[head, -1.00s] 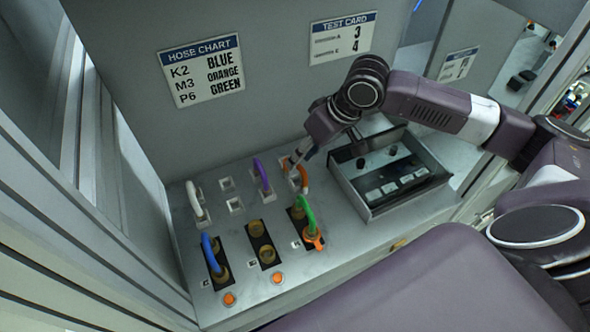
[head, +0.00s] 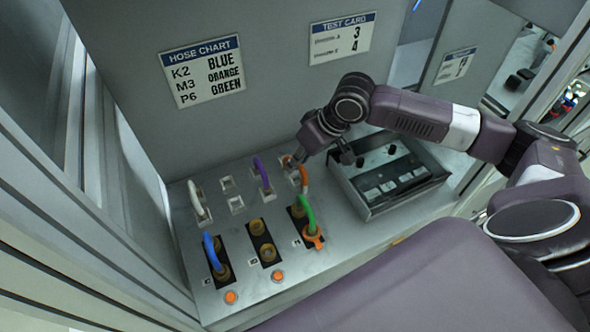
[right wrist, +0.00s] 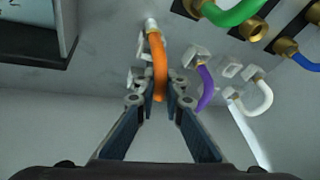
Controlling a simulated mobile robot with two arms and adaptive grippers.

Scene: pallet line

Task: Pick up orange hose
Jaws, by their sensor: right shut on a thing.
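The orange hose (head: 304,180) stands as a short arch in the back row of the grey panel, right of the purple hose (head: 262,172). In the right wrist view the orange hose (right wrist: 159,62) comes from a metal fitting and runs down between my fingertips. My right gripper (right wrist: 160,88) is shut on the orange hose, one finger on each side. In the head view my right gripper (head: 293,161) is partly hidden by its own wrist. The far end of the hose is hidden by the fingers. My left gripper is not in view.
A green hose (head: 307,214) and a blue hose (head: 211,252) stand at brass ports in the front row; a white hose (head: 197,200) is at back left. A grey control box (head: 375,205) stands close right. A wall with a hose chart (head: 203,71) rises behind.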

